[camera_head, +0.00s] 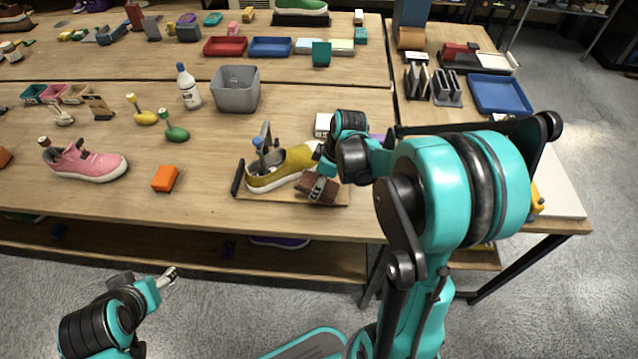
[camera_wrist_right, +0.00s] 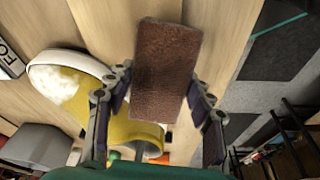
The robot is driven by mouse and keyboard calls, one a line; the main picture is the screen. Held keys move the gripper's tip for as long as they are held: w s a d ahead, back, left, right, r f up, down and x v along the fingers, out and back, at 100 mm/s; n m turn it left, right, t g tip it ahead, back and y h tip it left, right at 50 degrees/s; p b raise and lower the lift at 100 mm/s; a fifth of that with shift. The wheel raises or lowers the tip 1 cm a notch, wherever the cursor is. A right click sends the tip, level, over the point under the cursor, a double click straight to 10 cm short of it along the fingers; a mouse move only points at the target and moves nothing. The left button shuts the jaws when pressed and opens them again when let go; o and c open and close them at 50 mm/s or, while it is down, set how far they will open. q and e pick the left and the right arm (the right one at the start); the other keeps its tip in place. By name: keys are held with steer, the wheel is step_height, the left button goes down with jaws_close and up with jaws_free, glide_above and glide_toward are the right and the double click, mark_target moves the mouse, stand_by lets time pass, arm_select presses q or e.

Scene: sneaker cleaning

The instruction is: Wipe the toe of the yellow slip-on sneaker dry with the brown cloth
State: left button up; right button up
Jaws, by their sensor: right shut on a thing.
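The yellow slip-on sneaker (camera_head: 272,178) sits on a thin wooden board (camera_head: 245,196) on the table, its toe pointing right. In the right wrist view the sneaker (camera_wrist_right: 92,100) has a white rim and a whitish patch on its toe. My right gripper (camera_head: 326,172) is shut on the brown cloth (camera_head: 316,188). The cloth (camera_wrist_right: 165,75) is a folded block between both fingers of the gripper (camera_wrist_right: 160,85) and stands beside the toe. I cannot tell whether it touches. My right arm partly hides the toe in the head view. My left gripper (camera_head: 168,276) is low, off the table's front; its jaw state is unclear.
A grey bin (camera_head: 236,90) and white bottle (camera_head: 188,86) stand behind the sneaker. A pink sneaker (camera_head: 85,162), orange block (camera_head: 165,178) and two brushes (camera_head: 173,130) are to the left. The table front between them has free room. My right arm covers the table's right part.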

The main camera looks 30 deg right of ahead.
steer(key=shift+s+a, duration=1.45)
steer(key=shift+f, duration=0.1)
steer(key=p+v, duration=0.4)
steer(key=v, duration=0.1)
steer(key=shift+w+d, duration=0.1)
steer(key=w+d+r+p, duration=0.1)
steer(key=d+r+p, duration=0.3)
steer(key=r+p, duration=0.1)
steer(key=shift+w+r, duration=0.15)
steer(key=shift+r, duration=0.65)
